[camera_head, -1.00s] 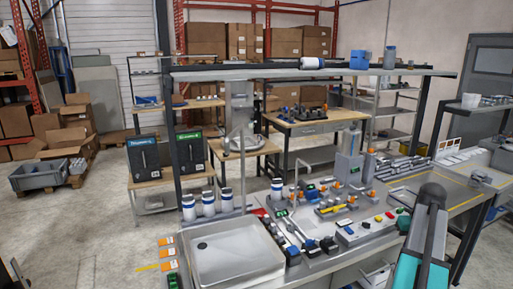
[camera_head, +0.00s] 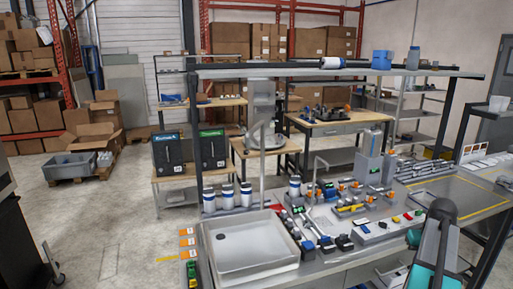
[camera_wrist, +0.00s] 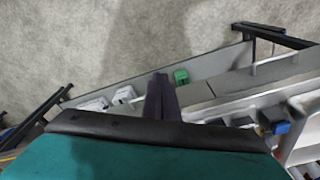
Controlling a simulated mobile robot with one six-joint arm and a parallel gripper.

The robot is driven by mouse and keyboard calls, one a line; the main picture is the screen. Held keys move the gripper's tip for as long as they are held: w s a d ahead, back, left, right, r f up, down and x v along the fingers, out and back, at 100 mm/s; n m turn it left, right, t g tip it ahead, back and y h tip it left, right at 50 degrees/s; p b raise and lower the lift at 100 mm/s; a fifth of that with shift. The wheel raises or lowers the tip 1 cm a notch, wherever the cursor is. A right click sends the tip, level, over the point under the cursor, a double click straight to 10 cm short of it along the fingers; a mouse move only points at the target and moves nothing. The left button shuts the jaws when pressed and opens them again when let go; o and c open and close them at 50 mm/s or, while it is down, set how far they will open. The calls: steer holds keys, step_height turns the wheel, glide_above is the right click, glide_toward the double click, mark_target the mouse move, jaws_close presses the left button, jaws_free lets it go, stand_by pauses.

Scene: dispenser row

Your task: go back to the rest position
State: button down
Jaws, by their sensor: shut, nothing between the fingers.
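My gripper (camera_wrist: 161,97) shows in the wrist view as two dark fingers pressed together, with nothing between them. It hangs above the edge of a grey workbench, with pale floor beyond. A small green object (camera_wrist: 181,77) lies just right of the fingertips in the picture. In the head view my teal and dark arm stands at the lower right, over the front right part of the workbench (camera_head: 340,262); the fingertips cannot be made out there.
A shallow grey tray (camera_head: 250,268) sits at the bench's left. Several white bottles (camera_head: 227,197) stand behind it. Small fittings and a control panel (camera_head: 375,229) crowd the middle. A shelf (camera_head: 330,71) spans overhead.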

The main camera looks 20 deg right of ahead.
steer(key=w+a+f+n+g+y+b, duration=0.1)
steer(key=w+a+f+g+b, duration=0.15)
steer(key=a+f, duration=1.35)
steer(key=w+a+f+n+g+y+b, duration=0.15)
steer(key=w+a+f, duration=0.25)
steer(key=a+f, duration=1.15)
steer(key=s+a+f+n+g+h+b, duration=0.1)
steer(key=s+a+f, duration=0.9)
steer(key=a, duration=0.2)
steer(key=s+a+f+n+g+h+b, duration=0.1)
steer(key=s+a+f+n+g+b, duration=0.1)
steer(key=s+a+f, duration=0.7)
steer(key=s+a, duration=0.1)
steer(key=a, duration=0.2)
steer(key=shift+s+a+f+b, duration=0.15)
steer(key=shift+s+f+b, duration=0.15)
steer(key=shift+s+f, duration=0.05)
